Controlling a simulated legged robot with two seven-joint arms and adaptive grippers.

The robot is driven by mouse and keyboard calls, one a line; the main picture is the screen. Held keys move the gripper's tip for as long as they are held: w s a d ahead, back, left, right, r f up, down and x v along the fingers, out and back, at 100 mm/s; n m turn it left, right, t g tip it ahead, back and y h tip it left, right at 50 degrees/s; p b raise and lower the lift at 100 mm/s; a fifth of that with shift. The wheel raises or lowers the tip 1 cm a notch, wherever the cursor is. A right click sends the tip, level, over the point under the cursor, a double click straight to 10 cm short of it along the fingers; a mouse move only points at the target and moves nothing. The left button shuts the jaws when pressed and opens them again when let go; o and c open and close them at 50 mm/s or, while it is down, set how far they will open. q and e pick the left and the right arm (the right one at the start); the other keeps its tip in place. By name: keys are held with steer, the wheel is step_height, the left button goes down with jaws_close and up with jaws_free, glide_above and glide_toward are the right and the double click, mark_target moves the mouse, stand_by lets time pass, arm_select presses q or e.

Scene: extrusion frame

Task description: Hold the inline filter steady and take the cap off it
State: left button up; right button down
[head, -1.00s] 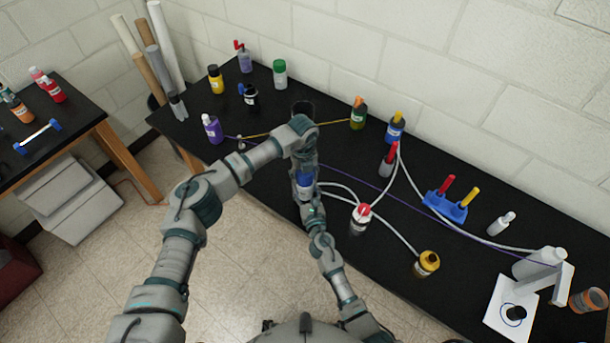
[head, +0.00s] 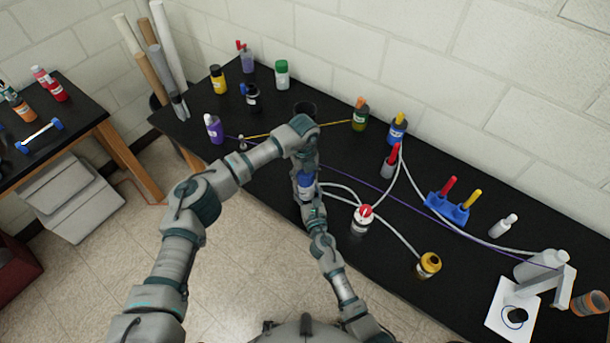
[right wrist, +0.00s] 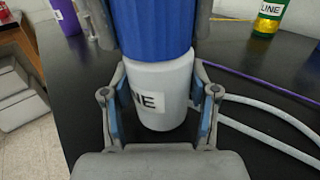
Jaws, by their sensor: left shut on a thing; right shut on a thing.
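The inline filter has a white body (right wrist: 158,92) with a label on which only "NE" can be read, and a wide ribbed blue cap (right wrist: 154,28) on top. In the right wrist view it stands upright between my grippers. My right gripper (right wrist: 160,100) is shut on the white body from both sides. My left gripper (head: 304,172) comes down from above and is shut on the blue cap; its grey fingers flank the cap in the right wrist view. In the head view the filter (head: 306,186) is mostly hidden by my arms.
A white bottle with a red top (head: 361,219) and a yellow-capped bottle (head: 428,264) stand to the right, with pale tubes near them. A thin purple line (head: 372,188) crosses the black bench. A blue rack (head: 447,208) and several bottles stand farther off.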

arm_select(q)
steer(key=shift+a+r, duration=0.15)
steer(key=shift+r, duration=0.5)
arm_select(e)
steer(key=shift+d+f, duration=0.35)
steer(key=shift+d, duration=0.1)
arm_select(q)
steer(key=shift+r, duration=0.25)
arm_select(e)
steer(key=shift+a, duration=0.15)
arm_select(q)
steer(key=shift+d, duration=0.25)
steer(key=shift+r, duration=2.05)
arm_select(e)
steer(key=shift+a+r, duration=0.1)
steer(key=shift+a, duration=0.05)
arm_select(q)
steer(key=shift+a, duration=0.1)
arm_select(e)
steer(key=shift+c, duration=1.2)
jaws_free()
steer(key=shift+s, duration=0.1)
